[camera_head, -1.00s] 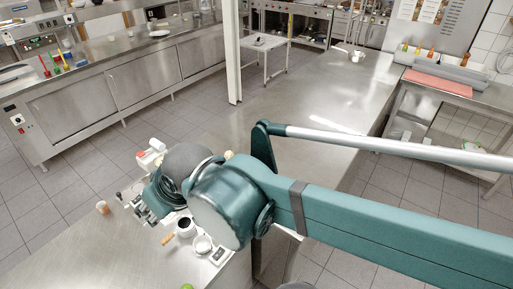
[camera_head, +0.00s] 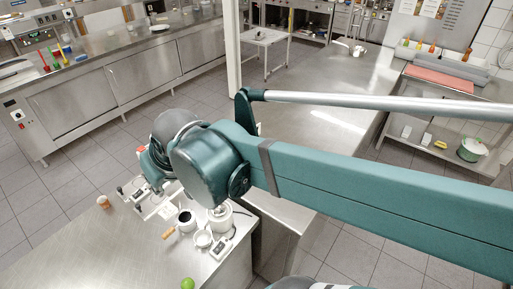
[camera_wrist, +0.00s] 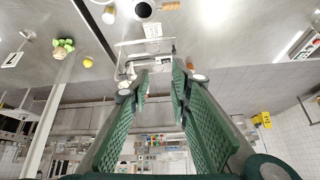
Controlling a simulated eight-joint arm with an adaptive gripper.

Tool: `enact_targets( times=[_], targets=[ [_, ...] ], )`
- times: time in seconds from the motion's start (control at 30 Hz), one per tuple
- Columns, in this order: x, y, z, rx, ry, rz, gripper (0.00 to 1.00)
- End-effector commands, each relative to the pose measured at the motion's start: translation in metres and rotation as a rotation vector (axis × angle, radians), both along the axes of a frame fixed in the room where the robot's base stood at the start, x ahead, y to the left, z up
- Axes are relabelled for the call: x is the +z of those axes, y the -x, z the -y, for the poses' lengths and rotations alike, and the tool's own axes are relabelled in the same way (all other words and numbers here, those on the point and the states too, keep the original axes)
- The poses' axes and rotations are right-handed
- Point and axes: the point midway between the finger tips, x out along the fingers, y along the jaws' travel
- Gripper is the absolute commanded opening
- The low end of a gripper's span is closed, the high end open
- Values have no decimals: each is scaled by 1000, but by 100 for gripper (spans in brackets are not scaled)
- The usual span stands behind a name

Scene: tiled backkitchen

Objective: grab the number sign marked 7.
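A wire rack (camera_wrist: 140,48) is close to the fingertips. The counter's front left is clear.

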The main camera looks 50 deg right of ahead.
Motion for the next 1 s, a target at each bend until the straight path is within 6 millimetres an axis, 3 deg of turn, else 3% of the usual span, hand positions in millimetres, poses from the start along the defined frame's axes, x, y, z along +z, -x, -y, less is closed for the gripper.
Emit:
enact_targets(
  times=[0.57,1.0],
  targets=[
    [7,-66,93,-302,-75,-87,21],
    [-6,-106,177,-536,-132,-146,21]
  ],
)
